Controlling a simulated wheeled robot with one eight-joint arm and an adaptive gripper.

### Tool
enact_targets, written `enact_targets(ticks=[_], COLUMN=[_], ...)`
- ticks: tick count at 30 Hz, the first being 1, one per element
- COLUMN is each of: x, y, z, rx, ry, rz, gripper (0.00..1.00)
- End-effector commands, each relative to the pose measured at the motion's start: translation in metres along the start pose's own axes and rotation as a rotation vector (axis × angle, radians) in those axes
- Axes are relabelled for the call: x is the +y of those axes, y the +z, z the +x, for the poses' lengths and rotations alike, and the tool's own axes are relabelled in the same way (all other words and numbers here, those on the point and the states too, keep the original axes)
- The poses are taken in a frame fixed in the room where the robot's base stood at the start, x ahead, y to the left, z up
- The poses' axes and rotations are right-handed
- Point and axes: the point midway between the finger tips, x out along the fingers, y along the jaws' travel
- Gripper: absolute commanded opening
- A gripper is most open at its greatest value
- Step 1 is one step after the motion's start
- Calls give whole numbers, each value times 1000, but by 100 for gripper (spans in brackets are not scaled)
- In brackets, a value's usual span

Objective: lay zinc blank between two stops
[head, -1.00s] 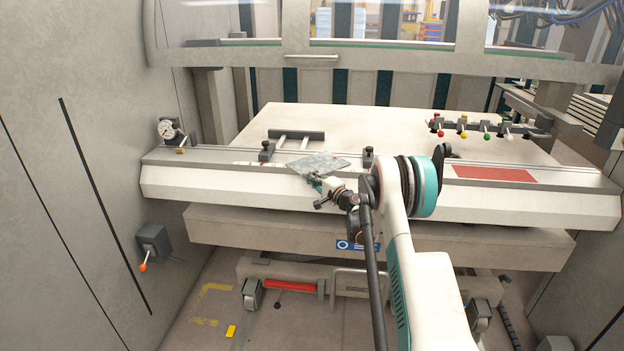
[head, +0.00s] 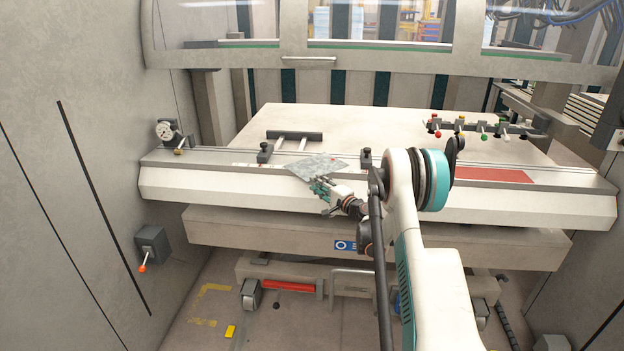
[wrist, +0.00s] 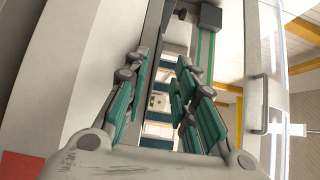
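The zinc blank (head: 318,164) is a thin, mottled grey sheet in the head view. It lies askew between the two dark stops, the left stop (head: 264,152) and the right stop (head: 366,158), and its near corner reaches over the front of the machine's ledge. My gripper (head: 320,187) is at the blank's near edge; the fingertips overlap it in the picture, and I cannot tell whether they touch. In the wrist view, the teal fingers of my gripper (wrist: 168,75) stand apart with background showing between them. I cannot make out the blank there.
The pale ledge (head: 225,185) runs across the machine. A dial gauge (head: 166,131) sits at its left end and a red patch (head: 492,175) at its right. Coloured-knob levers (head: 484,129) stand behind the right side. The clear hood (head: 380,25) is above.

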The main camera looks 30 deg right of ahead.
Motion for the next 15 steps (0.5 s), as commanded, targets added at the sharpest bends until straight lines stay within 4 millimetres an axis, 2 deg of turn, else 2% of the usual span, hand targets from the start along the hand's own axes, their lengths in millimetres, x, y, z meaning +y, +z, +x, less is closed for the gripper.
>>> enact_targets(ticks=[1,6,10,15], x=[-2,-2,-1,0], y=[-1,-1,0,0], z=[-12,-43,-57,-66], rx=[2,1,1,0], ry=[0,0,0,0], rz=[0,0,0,0], gripper=[25,25,25,25])
